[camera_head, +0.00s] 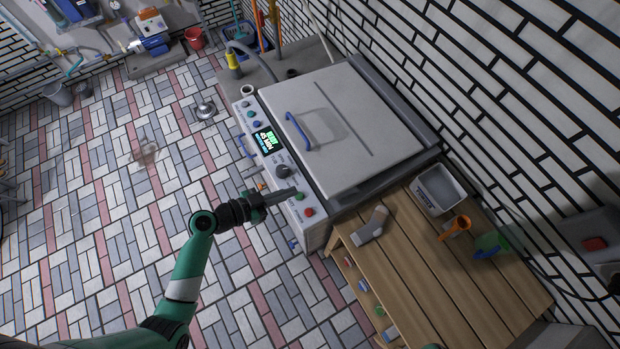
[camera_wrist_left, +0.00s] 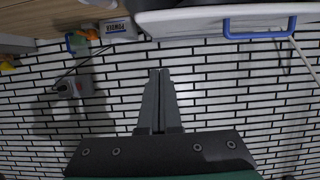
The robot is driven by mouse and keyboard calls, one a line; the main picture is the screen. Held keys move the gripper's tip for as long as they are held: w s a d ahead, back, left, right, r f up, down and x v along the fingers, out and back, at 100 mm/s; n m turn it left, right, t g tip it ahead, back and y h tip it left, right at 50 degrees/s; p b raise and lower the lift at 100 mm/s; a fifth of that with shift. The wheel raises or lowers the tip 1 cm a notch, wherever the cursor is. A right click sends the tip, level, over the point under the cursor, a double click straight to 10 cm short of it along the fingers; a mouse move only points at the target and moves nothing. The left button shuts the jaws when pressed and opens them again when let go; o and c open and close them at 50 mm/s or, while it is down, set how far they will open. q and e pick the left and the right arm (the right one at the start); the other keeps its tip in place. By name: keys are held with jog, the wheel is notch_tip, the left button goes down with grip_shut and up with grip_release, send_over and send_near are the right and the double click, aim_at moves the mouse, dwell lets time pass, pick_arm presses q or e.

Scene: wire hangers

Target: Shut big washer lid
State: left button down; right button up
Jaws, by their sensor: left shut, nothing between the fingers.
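The big washer (camera_head: 318,232) stands in the middle of the head view, with a control panel along its front edge. Its flat grey lid (camera_head: 365,115) covers the top and has a blue handle (camera_head: 297,130) near the front. A dark strip shows along the lid's right side; I cannot tell whether the lid is fully down. In the left wrist view the lid (camera_wrist_left: 190,24) and handle (camera_wrist_left: 258,34) are at the top right. My left gripper (camera_head: 294,193) is shut and empty, over or near the panel's knob and buttons, apart from the handle; it also shows in the wrist view (camera_wrist_left: 160,72).
A brick wall (camera_head: 500,110) is behind. The tiled floor (camera_head: 110,210) at left is mostly clear.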

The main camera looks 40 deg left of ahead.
pick_arm(q)
jog(key=w+d+f+b, duration=0.1)
jog(key=w+f+b, duration=0.1)
jog(key=w+d+f+b, duration=0.1)
jog(key=w+f+b, duration=0.1)
jog(key=w, duration=0.1)
jog(key=w+d+f+b, duration=0.1)
jog(key=w+f+b, duration=0.1)
jog(key=w+b, duration=0.1)
jog(key=shift+w+d+f, duration=0.2)
jog(key=shift+d+f, duration=0.05)
jog(key=shift+f, duration=0.6)
jog(key=shift+s, duration=0.1)
